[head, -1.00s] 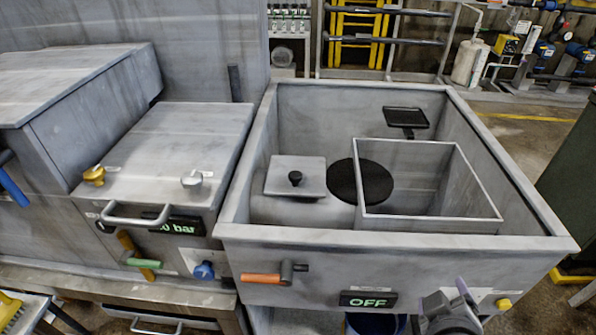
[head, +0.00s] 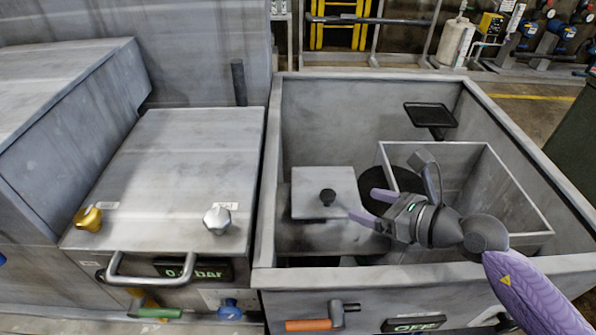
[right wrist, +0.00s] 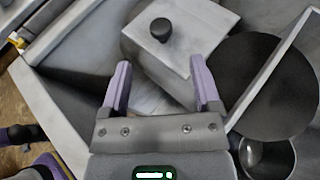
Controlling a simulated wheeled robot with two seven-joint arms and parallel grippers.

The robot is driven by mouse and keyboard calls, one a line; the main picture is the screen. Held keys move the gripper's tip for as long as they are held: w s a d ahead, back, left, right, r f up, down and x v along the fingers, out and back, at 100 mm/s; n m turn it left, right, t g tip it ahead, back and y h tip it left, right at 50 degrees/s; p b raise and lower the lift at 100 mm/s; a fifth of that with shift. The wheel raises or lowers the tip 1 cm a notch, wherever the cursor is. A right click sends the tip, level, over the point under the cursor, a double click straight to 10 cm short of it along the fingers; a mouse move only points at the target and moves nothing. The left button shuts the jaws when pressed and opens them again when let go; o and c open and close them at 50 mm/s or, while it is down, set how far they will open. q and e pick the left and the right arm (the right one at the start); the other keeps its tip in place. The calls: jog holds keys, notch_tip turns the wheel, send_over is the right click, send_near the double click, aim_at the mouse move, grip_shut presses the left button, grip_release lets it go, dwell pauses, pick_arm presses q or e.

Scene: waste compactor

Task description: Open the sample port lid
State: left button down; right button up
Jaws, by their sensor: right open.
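The sample port lid is a grey square plate (head: 308,186) with a small black knob (head: 328,197). It lies flat and closed on a grey box inside the open sink-like bin. The lid also shows in the right wrist view (right wrist: 195,32), with its knob (right wrist: 161,29) ahead of the fingers. My right gripper (head: 366,206) is open and empty, reaching over the bin from the right. Its purple fingers are just right of the lid, apart from the knob.
A black round disc (right wrist: 262,86) and an open grey box (head: 519,190) sit right of the lid. The bin's rim (head: 268,190) surrounds them. A black pad on a post (head: 431,115) stands at the back. A panel with a metal handle (head: 153,281) lies left.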

aim_at(329, 194)
jog(key=b+x, duration=0.1)
jog(key=x, duration=0.8)
jog(key=shift+f, duration=0.1)
jog(key=shift+w, duration=0.1)
jog(key=c, duration=0.4)
grip_shut()
pick_arm(q)
jog(key=shift+s+d+f, duration=0.55)
jog(key=shift+f, duration=0.15)
jog(key=shift+d, duration=0.25)
jog(key=shift+a, duration=0.2)
